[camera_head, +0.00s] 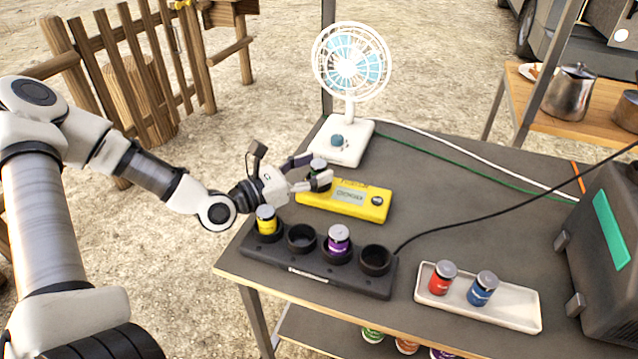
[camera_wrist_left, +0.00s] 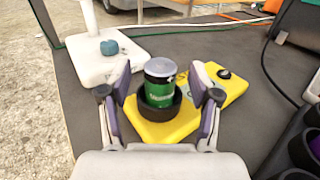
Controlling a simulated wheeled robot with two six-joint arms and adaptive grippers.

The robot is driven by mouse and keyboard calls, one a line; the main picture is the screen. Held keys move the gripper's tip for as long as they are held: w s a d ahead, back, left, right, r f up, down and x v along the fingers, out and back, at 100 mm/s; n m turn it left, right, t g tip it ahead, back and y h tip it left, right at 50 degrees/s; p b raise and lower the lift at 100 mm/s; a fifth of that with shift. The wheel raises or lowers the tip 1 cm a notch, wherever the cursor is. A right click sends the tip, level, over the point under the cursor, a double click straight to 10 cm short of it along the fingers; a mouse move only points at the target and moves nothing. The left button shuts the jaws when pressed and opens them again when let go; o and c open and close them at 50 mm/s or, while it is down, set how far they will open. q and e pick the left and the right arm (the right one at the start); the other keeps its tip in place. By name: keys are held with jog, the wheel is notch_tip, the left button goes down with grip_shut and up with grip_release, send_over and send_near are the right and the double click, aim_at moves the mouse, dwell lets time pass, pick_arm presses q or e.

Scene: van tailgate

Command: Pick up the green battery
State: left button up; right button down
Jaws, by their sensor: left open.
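The green battery (camera_wrist_left: 160,92) stands upright in the black round socket (camera_wrist_left: 160,106) of the yellow tester (camera_wrist_left: 214,90). In the head view the green battery (camera_head: 318,165) is mostly hidden by my gripper, and the yellow tester (camera_head: 345,204) lies on the table in front of the fan. My left gripper (camera_head: 314,173) is open. In the left wrist view its fingers (camera_wrist_left: 160,84) stand on either side of the battery, with a gap visible on both sides. My right gripper is not in view.
A black charger (camera_head: 318,278) holds a yellow battery (camera_head: 266,220) and a purple battery (camera_head: 339,239); two sockets are empty. A white tray (camera_head: 515,316) holds a red battery (camera_head: 443,278) and a blue battery (camera_head: 482,289). A white fan (camera_head: 340,152) stands behind the tester.

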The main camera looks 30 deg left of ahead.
pick_arm(q)
jog(key=shift+c, duration=0.3)
grip_shut()
jog(key=shift+r, duration=0.1)
